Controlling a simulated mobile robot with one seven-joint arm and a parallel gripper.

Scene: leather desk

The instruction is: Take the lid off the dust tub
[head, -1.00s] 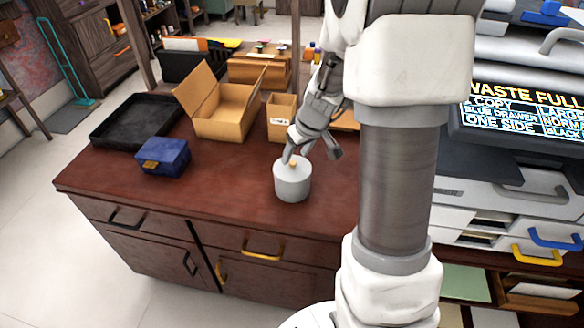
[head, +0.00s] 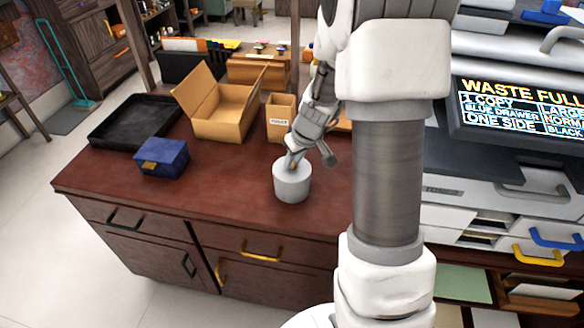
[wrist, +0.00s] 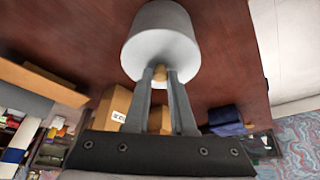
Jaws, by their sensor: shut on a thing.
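The dust tub (head: 292,187) is a pale grey cylinder standing upright near the front of the desk top. Its lid (wrist: 147,57) is on, with a small tan knob (wrist: 160,74) in the middle. My gripper (head: 292,164) comes down from above, with its fingertips at the lid. In the wrist view my gripper (wrist: 161,72) has its two fingers on either side of the knob, shut on it. In the head view the fingers mostly hide the knob. The lid looks seated, with no gap visible.
A dark blue box (head: 162,157) with a tan clasp sits left of the tub. A black tray (head: 112,138), an open cardboard box (head: 220,122) and a small labelled carton (head: 280,128) stand behind. A printer (head: 500,190) is at the right. The desk's front left (head: 215,195) is clear.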

